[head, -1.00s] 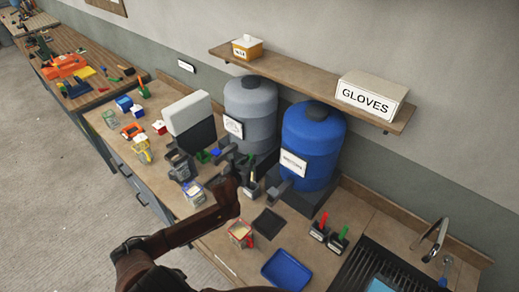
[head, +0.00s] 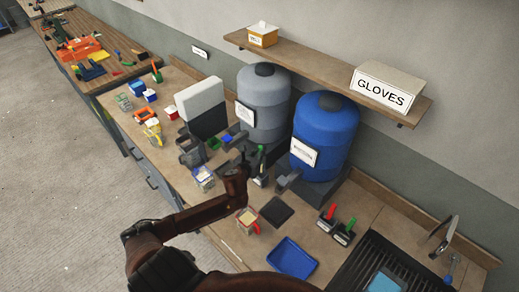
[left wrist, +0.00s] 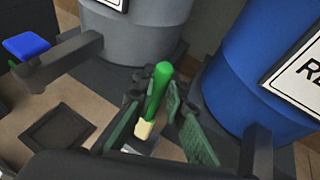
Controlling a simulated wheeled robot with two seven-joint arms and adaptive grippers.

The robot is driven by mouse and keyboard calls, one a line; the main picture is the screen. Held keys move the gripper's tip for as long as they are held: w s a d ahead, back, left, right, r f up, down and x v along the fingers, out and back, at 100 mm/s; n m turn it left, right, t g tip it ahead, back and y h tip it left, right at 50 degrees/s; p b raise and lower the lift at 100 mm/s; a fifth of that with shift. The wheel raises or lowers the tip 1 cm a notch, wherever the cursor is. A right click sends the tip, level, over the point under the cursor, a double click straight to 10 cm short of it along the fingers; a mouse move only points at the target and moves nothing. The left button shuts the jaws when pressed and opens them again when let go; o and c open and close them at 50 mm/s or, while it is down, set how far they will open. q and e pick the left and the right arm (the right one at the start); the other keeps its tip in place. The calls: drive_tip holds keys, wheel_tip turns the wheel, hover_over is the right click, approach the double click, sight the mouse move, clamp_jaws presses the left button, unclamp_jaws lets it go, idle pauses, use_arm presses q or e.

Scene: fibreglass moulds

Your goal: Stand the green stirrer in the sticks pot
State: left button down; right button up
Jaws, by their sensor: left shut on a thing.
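The green stirrer (left wrist: 156,95), with a green handle and a pale cream lower part, is between the fingers of my left gripper (left wrist: 160,115) in the left wrist view. The gripper is shut on it. In the head view my left gripper (head: 250,160) is beside the dispensers, and the stirrer's green top (head: 262,150) shows there. A small dark pot with a white label (head: 261,181) is just below the gripper; its label is too small to read. Two more labelled dark pots, one with a red stick (head: 331,211) and one with a green stick (head: 350,225), stand further right.
A grey drum (head: 263,105) and a blue drum (head: 324,138) stand close behind the gripper. A dark square pad (head: 277,212), a blue tray (head: 292,258) and a red-rimmed cup (head: 247,221) are in front. A shelf (head: 330,75) runs above.

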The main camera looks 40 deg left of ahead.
use_arm(q)
drive_tip(key=shift+f+b, duration=0.65)
drive_tip(key=shift+f, duration=0.75)
drive_tip(key=shift+f+b, duration=0.85)
drive_tip(key=shift+f, duration=0.75)
drive_tip(key=shift+f+b, duration=0.45)
drive_tip(key=shift+f, duration=0.4)
use_arm(e)
drive_tip(key=shift+s+f, duration=0.25)
drive_tip(key=shift+f, duration=0.45)
drive_tip(key=shift+s+f, duration=0.25)
drive_tip(key=shift+f, duration=0.45)
drive_tip(key=shift+s+f, duration=0.25)
drive_tip(key=shift+f, duration=0.45)
drive_tip(key=shift+a, duration=0.1)
use_arm(q)
drive_tip(key=c, duration=1.9)
unclamp_jaws()
